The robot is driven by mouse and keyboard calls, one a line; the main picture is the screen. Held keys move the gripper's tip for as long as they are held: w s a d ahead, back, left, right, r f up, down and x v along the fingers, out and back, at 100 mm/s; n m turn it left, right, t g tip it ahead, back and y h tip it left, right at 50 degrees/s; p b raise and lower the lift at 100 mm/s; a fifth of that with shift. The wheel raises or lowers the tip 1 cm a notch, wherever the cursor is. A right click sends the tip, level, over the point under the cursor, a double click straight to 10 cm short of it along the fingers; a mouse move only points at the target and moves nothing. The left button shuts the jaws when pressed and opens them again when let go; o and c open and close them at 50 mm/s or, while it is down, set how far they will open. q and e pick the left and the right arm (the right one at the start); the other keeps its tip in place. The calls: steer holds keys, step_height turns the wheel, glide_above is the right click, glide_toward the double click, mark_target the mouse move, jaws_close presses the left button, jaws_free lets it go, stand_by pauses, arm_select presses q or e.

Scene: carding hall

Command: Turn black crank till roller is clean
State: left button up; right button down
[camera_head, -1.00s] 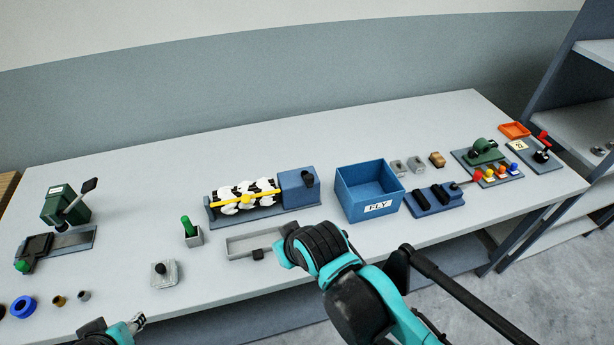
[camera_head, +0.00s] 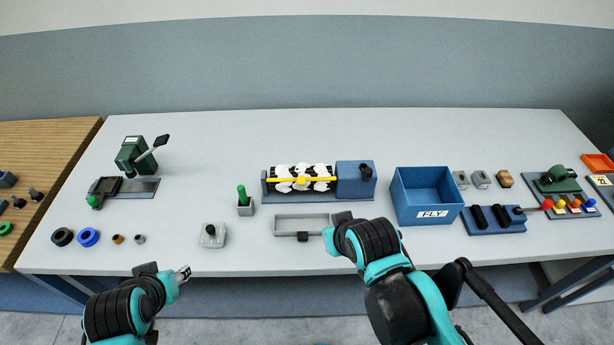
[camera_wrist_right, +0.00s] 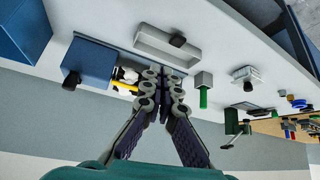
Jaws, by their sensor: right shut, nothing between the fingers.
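The roller (camera_head: 299,172) lies in a blue-grey frame at the middle of the table, with white fluff (camera_head: 284,186) along it and a yellow bar (camera_head: 318,179) across its front. The black crank (camera_head: 366,172) stands on the blue housing (camera_head: 349,184) at the roller's right end. In the right wrist view the crank (camera_wrist_right: 72,79) is left of my right gripper (camera_wrist_right: 165,76), which is shut and empty, apart from the crank and partly hiding the roller. In the head view my right arm hides that gripper's fingers. My left gripper (camera_head: 184,273) is at the table's front edge, its jaw state unclear.
A blue FLY bin (camera_head: 428,190) stands right of the housing. A shallow grey tray (camera_head: 302,225) lies in front of the roller, and a green-handled tool (camera_head: 242,196) stands to its left. The table is clear behind the roller.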

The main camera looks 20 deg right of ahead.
steer(key=c, duration=1.9)
jaws_free()
steer(key=o, duration=0.6)
steer(key=shift+n+g, duration=0.5)
steer(key=shift+g, duration=0.1)
steer(key=w+d+r, duration=0.1)
steer(key=w+d+r+p, duration=0.1)
steer(key=w+r, duration=0.1)
steer(key=shift+d+r, duration=0.15)
steer(key=shift+r, duration=0.1)
steer(key=r+n+g+p, duration=0.2)
steer(key=n+g+p, duration=0.3)
steer(key=g, duration=0.1)
glide_above(369, 170)
steer(key=shift+f, duration=0.45)
step_height(369, 170, down, 7)
steer(key=shift+f+b, duration=0.2)
steer(key=shift+b, duration=0.7)
